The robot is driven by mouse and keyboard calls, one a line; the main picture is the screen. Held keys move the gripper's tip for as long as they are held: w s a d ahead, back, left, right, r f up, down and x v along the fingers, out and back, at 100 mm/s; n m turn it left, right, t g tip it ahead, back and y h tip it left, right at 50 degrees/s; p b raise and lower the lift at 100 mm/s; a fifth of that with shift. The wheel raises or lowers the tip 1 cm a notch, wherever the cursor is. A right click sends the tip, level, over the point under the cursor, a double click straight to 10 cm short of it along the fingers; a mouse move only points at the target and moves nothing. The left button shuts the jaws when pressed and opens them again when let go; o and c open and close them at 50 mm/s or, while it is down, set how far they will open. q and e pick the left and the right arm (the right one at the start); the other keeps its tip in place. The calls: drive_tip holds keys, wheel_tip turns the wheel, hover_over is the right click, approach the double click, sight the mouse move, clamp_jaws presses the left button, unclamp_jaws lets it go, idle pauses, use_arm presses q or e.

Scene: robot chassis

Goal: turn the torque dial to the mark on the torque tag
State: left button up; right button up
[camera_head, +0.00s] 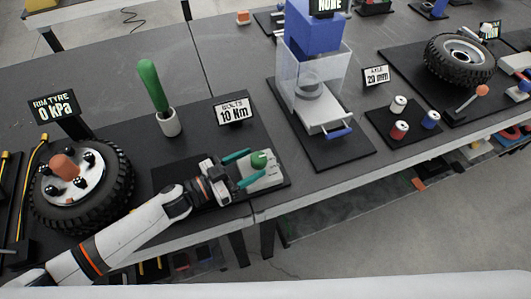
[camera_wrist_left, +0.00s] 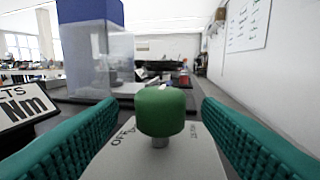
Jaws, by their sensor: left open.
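The torque dial is a green knob (camera_head: 259,158) on a light grey box (camera_head: 264,180) at the table's front edge. In the wrist view the green knob (camera_wrist_left: 161,110) stands upright on a short stem, with lettering on the box's top that looks like "OFF" at left. My left gripper (camera_head: 259,163) is open, its teal fingers on either side of the knob with gaps. The torque tag (camera_head: 234,111), reading "BOLTS 10 Nm", stands behind the box; its edge shows in the wrist view (camera_wrist_left: 23,106). My right gripper is not in view.
A green-handled tool stands in a white cup (camera_head: 169,122) behind my left arm. A wheel (camera_head: 80,185) with a "RIM TYRE 0 kPa" tag (camera_head: 55,108) is at left. A clear-walled blue press (camera_head: 312,80) stands right of the box, beside several small spools (camera_head: 399,130).

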sight(266, 158)
use_arm(q)
drive_tip(key=x, duration=0.5)
drive_tip(key=shift+w+d, duration=0.1)
drive_tip(key=shift+d, duration=0.05)
drive_tip(key=c, duration=1)
drive_tip(key=shift+m+g+h+p, duration=0.35)
drive_tip(key=shift+m+g, duration=0.35)
drive_tip(key=shift+g, duration=0.3)
drive_tip(key=shift+s+m+g+h, duration=0.25)
drive_tip(key=shift+m+g+h, duration=0.2)
drive_tip(key=shift+m+g, duration=0.55)
